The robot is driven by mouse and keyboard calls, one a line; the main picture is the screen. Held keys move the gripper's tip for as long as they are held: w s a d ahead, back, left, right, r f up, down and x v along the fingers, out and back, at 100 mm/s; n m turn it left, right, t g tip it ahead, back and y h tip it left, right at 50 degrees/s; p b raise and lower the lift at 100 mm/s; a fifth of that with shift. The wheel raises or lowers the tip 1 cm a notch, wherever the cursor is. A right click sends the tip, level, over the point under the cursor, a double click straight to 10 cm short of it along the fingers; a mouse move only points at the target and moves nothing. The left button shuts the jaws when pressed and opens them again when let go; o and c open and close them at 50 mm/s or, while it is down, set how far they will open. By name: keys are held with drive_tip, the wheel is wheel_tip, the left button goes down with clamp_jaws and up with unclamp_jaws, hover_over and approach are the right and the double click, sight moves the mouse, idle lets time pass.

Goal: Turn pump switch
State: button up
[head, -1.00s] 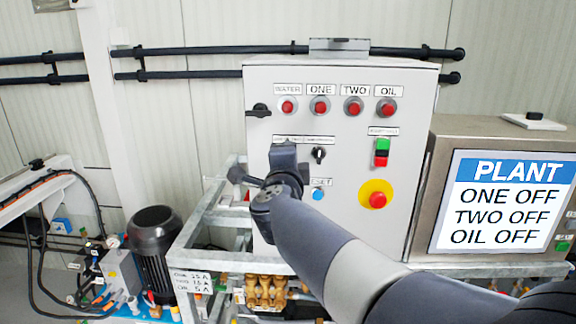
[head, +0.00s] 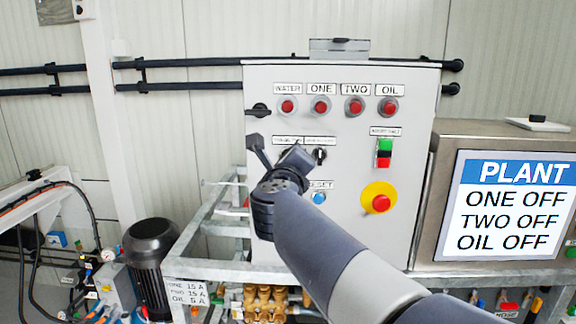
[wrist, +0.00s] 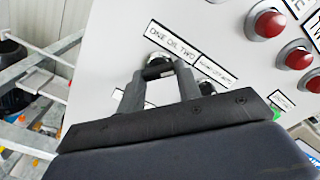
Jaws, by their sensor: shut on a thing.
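The pump switch (wrist: 158,62) is a small dark selector knob on the white control panel (head: 345,230), under a label reading ONE OIL TWO. In the wrist view my gripper (wrist: 160,72) has one finger on each side of this knob and is shut on it. The knob's exact pointing direction cannot be told. The plant screen (head: 516,205) reads ONE OFF, TWO OFF, OIL OFF.
A second black selector (head: 320,154) sits close right of my gripper. The blue reset button (head: 319,197) is below it. A yellow-ringed red stop button (head: 380,203), a green and red switch (head: 384,152) and a row of red lamps (head: 321,105) share the panel.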

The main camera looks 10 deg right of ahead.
drive_tip(key=shift+f+m, duration=0.1)
drive_tip(key=shift+m, duration=0.3)
drive_tip(key=o, duration=1)
drive_tip(key=b+v, duration=0.1)
drive_tip(key=v, duration=0.9)
drive_tip(key=shift+s+a, duration=0.15)
drive_tip(key=shift+s, duration=0.25)
drive_tip(key=p+x, duration=0.1)
drive_tip(key=x, duration=1)
